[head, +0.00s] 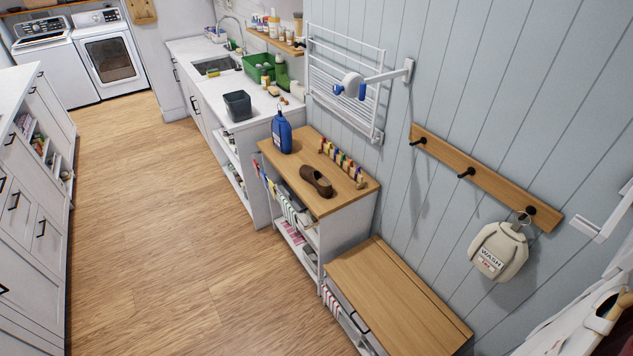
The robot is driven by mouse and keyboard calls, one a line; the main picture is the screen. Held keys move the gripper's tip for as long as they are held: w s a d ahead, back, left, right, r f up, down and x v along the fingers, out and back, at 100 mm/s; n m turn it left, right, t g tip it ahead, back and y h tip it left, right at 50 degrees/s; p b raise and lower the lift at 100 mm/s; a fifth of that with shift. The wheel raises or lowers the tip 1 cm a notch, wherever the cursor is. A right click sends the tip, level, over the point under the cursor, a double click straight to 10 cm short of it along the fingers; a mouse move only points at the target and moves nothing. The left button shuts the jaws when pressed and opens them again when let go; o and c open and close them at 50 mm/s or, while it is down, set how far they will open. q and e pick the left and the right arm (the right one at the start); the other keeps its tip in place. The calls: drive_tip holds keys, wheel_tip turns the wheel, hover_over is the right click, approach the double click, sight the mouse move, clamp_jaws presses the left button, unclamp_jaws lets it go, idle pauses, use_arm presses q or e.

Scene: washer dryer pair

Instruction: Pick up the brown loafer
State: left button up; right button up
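The brown loafer (325,188) rests upright on the wooden top (294,152) of a low white shelf unit, right of the middle of the head view. It appears to be a single shoe, with its dark opening facing up. Nothing covers it. Neither of my grippers shows in the head view.
A blue bottle (282,133) stands behind the loafer, and a row of colourful clothespins (343,163) lies along the wall side. A wooden-topped bench (390,300) is in front. A drying rack (340,80) hangs above. The wooden floor (150,230) left of the units is clear.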

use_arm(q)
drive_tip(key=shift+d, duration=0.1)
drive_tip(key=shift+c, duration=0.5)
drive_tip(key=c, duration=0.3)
